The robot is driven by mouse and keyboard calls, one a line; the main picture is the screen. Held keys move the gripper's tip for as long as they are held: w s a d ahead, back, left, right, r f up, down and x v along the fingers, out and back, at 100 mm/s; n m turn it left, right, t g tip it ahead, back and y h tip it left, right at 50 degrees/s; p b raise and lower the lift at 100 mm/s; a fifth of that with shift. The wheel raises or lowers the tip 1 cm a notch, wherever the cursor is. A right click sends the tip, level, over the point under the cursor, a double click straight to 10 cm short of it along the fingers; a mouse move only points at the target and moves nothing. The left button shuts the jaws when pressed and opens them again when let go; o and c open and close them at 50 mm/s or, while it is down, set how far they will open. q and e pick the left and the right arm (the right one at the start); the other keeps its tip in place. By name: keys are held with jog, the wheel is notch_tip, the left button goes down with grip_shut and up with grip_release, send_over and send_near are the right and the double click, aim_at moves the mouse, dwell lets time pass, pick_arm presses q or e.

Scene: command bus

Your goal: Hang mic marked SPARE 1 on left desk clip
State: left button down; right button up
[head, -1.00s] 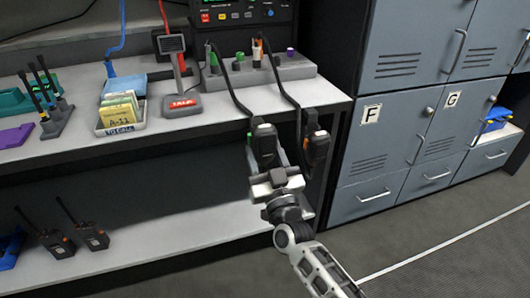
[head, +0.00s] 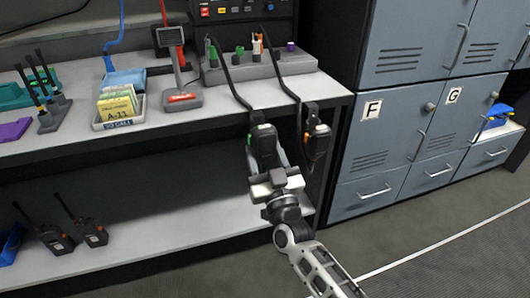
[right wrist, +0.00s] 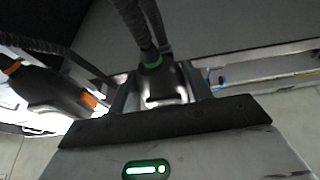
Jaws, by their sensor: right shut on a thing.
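A black hand mic with a green ring and coiled cord (head: 263,145) is at the desk's front edge, in front of the left clip (head: 257,117). My right gripper (head: 270,178) is shut on its lower part from below. I cannot tell whether the mic rests in the clip or stands just off it. In the right wrist view the green-ringed mic (right wrist: 155,82) is upright between the fingers. A second mic with an orange mark (head: 317,142) hangs at the right clip (head: 311,108). No SPARE 1 marking is readable. My left gripper is not in view.
A grey cord base (head: 215,76) with coloured plugs stands on the desk (head: 215,113). A desk microphone (head: 182,98) and a card tray (head: 120,124) are to its left. Lockers (head: 385,140) stand close on the right. Radios (head: 92,232) stand on the lower shelf.

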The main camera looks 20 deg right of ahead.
jog(key=shift+f, duration=0.3)
jog(key=shift+f+b, duration=0.35)
jog(key=shift+a+f, duration=0.15)
jog(key=shift+f, duration=0.3)
dwell(0.8)
jog(key=o, duration=1)
jog(key=shift+c, duration=0.2)
jog(key=shift+s+f, duration=0.1)
